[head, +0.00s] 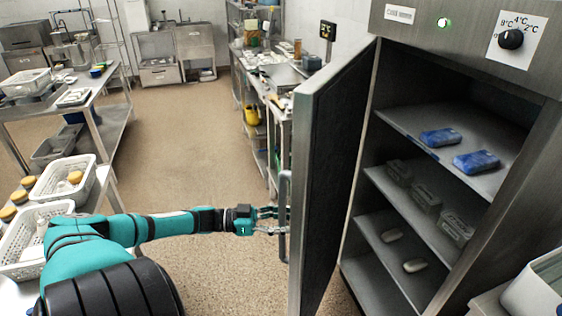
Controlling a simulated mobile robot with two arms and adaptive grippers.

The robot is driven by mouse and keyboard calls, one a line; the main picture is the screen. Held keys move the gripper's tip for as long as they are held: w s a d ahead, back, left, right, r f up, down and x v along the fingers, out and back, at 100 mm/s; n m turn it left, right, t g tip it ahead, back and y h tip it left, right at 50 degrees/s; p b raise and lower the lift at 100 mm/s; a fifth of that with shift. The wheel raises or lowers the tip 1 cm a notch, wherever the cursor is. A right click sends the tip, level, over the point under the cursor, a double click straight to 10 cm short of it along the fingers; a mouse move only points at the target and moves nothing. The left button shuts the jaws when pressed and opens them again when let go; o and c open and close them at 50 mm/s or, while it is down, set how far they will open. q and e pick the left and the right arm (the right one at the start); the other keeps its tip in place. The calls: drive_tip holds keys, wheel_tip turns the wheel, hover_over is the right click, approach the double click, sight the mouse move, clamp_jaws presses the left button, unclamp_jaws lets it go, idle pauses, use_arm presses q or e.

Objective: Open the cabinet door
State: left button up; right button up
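The cabinet (459,188) stands at the right of the head view. Its door (330,170) is swung wide open toward the left, so the shelves inside show. A vertical bar handle (284,190) runs along the outer face of the door near its free edge. My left gripper (276,220) reaches from the left and its fingertips are at the lower half of this handle. The fingers look apart, but whether they close on the bar cannot be told. My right gripper is not in view.
Inside the cabinet are two blue packs (476,162), clear boxes (426,198) and two pale items (414,265). A table with white perforated baskets (62,178) is at left. A steel counter (278,95) stands behind the door. Floor (190,140) is free in the middle.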

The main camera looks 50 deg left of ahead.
use_arm(q)
drive_tip(key=v, duration=1.2)
